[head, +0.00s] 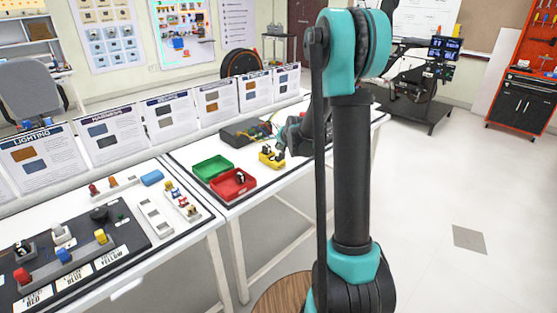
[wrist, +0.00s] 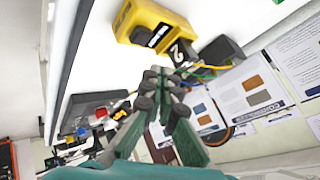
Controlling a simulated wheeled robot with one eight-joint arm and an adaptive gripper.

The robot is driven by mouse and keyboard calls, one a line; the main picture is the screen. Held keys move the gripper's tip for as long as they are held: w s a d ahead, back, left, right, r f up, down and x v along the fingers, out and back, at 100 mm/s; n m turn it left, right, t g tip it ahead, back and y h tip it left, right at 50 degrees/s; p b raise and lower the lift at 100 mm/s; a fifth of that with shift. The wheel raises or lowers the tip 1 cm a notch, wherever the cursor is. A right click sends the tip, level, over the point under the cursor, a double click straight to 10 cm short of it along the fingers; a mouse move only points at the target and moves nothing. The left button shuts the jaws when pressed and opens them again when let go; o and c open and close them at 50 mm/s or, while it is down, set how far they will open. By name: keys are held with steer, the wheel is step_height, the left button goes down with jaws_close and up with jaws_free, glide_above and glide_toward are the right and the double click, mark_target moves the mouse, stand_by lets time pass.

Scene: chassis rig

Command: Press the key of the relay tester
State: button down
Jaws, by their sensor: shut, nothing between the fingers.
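A yellow device (head: 271,157), which looks like the relay tester, stands on the right-hand white table. In the wrist view the yellow device (wrist: 150,20) is close, at the top, with a dark slot-like part on its face. A dark block marked 2 (wrist: 181,53) is beside it; I cannot tell whether this is the key. My gripper (wrist: 161,77) is shut and empty, its fingertips just below the block in the picture and seemingly apart from it. In the head view my gripper (head: 292,138) is just right of the yellow device, partly hidden by my arm.
A green tray (head: 213,161) and a red tray (head: 247,190) stand left of the device. A dark box (head: 238,134) with wires is behind it. Upright info cards (head: 216,106) line the tables' back edge. The left table holds a dark panel (head: 128,240).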

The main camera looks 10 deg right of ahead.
steer(key=shift+f, duration=1.25)
steer(key=shift+f, duration=0.1)
stand_by(0.5)
steer(key=shift+f, duration=0.3)
steer(key=shift+f, duration=0.45)
stand_by(0.7)
steer(key=shift+r, duration=0.85)
steer(key=shift+r, duration=2.55)
